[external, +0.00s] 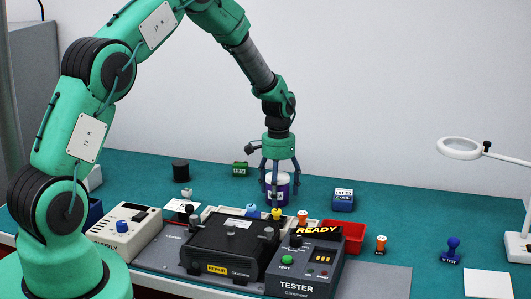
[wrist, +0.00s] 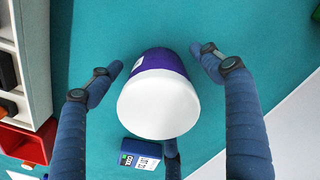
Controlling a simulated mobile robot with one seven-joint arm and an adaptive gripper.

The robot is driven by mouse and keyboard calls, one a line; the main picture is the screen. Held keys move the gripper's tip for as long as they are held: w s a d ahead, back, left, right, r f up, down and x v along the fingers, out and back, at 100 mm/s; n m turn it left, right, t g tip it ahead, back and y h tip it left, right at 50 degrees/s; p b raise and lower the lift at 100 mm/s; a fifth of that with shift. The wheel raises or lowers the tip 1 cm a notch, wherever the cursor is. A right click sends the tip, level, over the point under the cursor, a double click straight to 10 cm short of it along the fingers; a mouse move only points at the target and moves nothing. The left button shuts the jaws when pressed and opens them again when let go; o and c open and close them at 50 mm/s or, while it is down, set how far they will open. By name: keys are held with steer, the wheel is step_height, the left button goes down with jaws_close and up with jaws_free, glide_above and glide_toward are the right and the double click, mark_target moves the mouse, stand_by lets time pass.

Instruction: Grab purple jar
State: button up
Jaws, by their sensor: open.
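The purple jar (external: 283,190) has a white lid and stands on the teal bench top behind the tester. In the wrist view the jar (wrist: 160,63) shows its white lid towards the camera and its purple side beyond. My gripper (external: 279,188) is above and around the jar in the external view. In the wrist view the fingers of my gripper (wrist: 160,78) are spread on either side of the jar, with a third finger below it. Gaps show between the side fingers and the jar. Whether the third finger touches it I cannot tell.
A blue labelled block (external: 343,200) stands right of the jar, close to the lower finger in the wrist view (wrist: 141,154). The tester (external: 305,270), black repair unit (external: 228,248) and red bin (external: 350,236) stand in front. A green block (external: 240,169) and black cylinder (external: 180,170) are to the left.

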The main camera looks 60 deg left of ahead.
steer(key=c, duration=1.4)
steer(key=shift+c, duration=0.2)
steer(key=shift+r+p, duration=0.6)
steer(key=shift+r, duration=4.45)
